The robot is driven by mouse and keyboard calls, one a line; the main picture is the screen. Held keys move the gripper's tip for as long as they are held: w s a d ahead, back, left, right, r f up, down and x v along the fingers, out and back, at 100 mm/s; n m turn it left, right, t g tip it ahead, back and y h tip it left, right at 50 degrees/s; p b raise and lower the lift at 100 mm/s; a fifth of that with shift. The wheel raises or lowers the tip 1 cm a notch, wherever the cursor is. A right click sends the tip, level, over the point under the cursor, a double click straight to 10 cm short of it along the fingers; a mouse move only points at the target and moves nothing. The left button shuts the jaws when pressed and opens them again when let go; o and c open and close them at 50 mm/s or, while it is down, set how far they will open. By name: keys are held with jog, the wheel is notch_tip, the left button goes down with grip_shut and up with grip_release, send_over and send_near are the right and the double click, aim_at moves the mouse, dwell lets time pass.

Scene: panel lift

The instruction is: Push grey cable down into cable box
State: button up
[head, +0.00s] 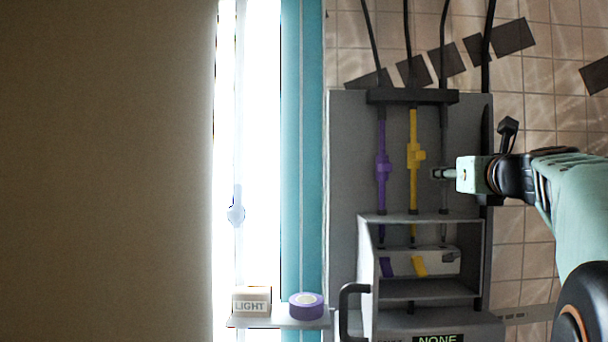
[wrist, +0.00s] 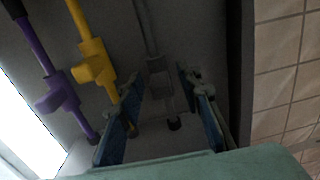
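The grey cable (head: 444,135) hangs at the right of a row of three, running down toward the cable box (head: 366,262). In the wrist view the grey cable (wrist: 146,28) has a thicker grey block (wrist: 158,88). My gripper (head: 437,174) comes in from the right at the cable's mid-height. In the wrist view my gripper (wrist: 160,88) is open, with one blue-padded finger on each side of the block and gaps visible. The cable's part behind my gripper is hidden in the head view.
The yellow cable (head: 413,130) and purple cable (head: 381,135) hang just left, each with a coloured block; the yellow one is close to my left finger. A dark bar (head: 385,97) crosses the cables above. A shelf (head: 270,323) holds a LIGHT box (head: 251,301) and purple roll (head: 306,311).

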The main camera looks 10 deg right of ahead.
grip_shut()
jog(key=shift+w+f+b, duration=0.1)
jog(key=shift+f+b, duration=1.75)
jog(key=shift+f, duration=0.5)
jog(key=shift+o, duration=0.6)
grip_release()
jog(key=shift+r, duration=0.15)
notch_tip(320, 180, up, 10)
jog(key=shift+f, duration=0.1)
